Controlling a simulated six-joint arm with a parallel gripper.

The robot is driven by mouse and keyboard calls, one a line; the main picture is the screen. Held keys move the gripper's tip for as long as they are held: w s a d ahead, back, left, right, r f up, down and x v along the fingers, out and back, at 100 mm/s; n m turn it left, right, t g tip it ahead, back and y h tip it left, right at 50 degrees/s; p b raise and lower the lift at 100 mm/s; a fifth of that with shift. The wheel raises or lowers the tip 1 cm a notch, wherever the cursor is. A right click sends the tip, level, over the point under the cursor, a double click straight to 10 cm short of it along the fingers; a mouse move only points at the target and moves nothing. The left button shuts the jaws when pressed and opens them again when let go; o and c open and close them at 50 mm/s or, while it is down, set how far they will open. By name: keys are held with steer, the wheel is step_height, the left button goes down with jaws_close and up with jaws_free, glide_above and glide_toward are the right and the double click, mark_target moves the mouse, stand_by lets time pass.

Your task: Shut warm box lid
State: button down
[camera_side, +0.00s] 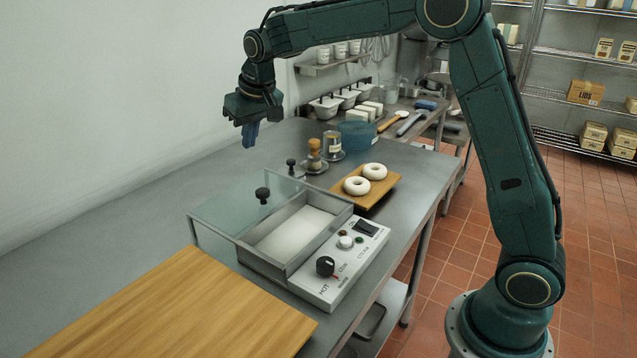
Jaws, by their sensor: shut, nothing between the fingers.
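The warm box (258,258) is a low metal box with a white inside floor, on the steel bench left of the middle. Its control panel (340,262) has knobs and the word HOT. The clear glass lid (225,205) with a black knob (262,194) sits off to the box's left and back side, and the box's inside is uncovered. How the lid is joined to the box is hard to tell. My gripper (250,137) is shut and empty, pointing down, above the bench behind the lid and apart from it.
A wooden board (190,310) lies in front of the box. A wooden tray (352,201) with two white bagels (374,171) is behind the box at right. A wooden-topped jar (314,150), a metal canister (332,142) and a blue tub (358,136) stand further back. The bench's left side is clear.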

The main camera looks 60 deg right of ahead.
glide_above(249, 194)
steer(key=f, duration=0.9)
steer(key=shift+w+d+f, duration=0.2)
steer(key=shift+w+f, duration=0.05)
steer(key=shift+f, duration=0.1)
steer(key=shift+s+a+r, duration=0.1)
steer(key=shift+s, duration=0.15)
steer(key=shift+s+a+f, duration=0.15)
steer(key=shift+s, duration=0.7)
steer(key=shift+s+a+f, duration=0.1)
steer(key=shift+s, duration=0.75)
steer(key=shift+s, duration=0.1)
steer(key=s, duration=1.5)
steer(key=shift+f, duration=0.1)
